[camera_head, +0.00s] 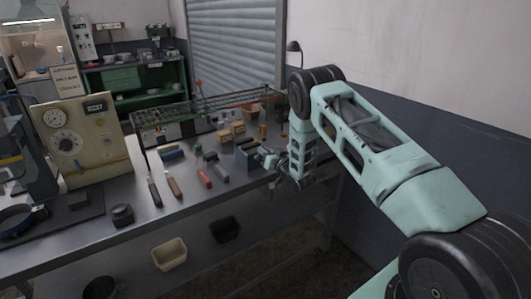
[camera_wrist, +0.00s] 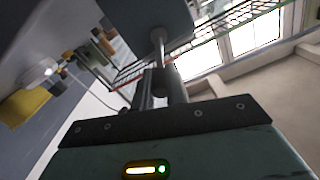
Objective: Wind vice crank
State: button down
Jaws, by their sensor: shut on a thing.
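The vice (camera_head: 247,158) is a dark grey block near the right end of the workbench. In the wrist view its body (camera_wrist: 148,14) fills the top, with a thin metal crank shaft (camera_wrist: 162,42) reaching from it toward my fingers. My gripper (camera_head: 272,168) is at the vice's right side, beside the bench's front edge. In the wrist view my gripper (camera_wrist: 160,88) is shut on the crank's end, between its two dark fingers. The fingers hide most of the held part. The crank's exact angle cannot be told.
Several hand tools, among them a red-handled one (camera_head: 205,178), lie on the workbench (camera_head: 185,215) left of the vice. Small orange boxes (camera_head: 238,128) stand behind it. A long rack (camera_head: 205,108) runs along the back. A beige dial machine (camera_head: 85,140) stands at the left.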

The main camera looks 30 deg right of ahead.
aim_at(247, 157)
jog(key=n+b, duration=0.2)
jog(key=a+n+b, duration=0.1)
jog(key=n+b, duration=0.1)
jog(key=b, duration=0.1)
jog(key=a+n+b, duration=0.1)
jog(key=n+b, duration=0.1)
jog(key=b, duration=0.1)
jog(key=shift+a, duration=0.15)
jog(key=n+b, duration=0.2)
jog(key=a+n+b, duration=0.1)
jog(key=n+b, duration=0.1)
jog(key=a+n+b, duration=0.1)
jog(key=b, duration=0.2)
jog(key=shift+f+n, duration=0.35)
jog(key=shift+n, duration=0.05)
jog(key=n+b, duration=0.1)
jog(key=b, duration=0.1)
jog(key=a+f+n+b, duration=0.1)
jog(key=n+b, duration=0.1)
jog(key=shift+b, duration=0.35)
jog(key=n+b, duration=0.3)
jog(key=shift+s+a+f, duration=0.1)
jog(key=shift+a+f, duration=0.15)
jog(key=shift+f, duration=0.05)
jog(key=shift+a+f+n+b, duration=0.1)
jog(key=shift+f+n+b, duration=0.1)
jog(key=shift+n+b, duration=0.65)
jog(key=shift+a+f+n+b, duration=0.1)
jog(key=shift+f+n+b, duration=0.05)
jog(key=shift+n+b, duration=0.65)
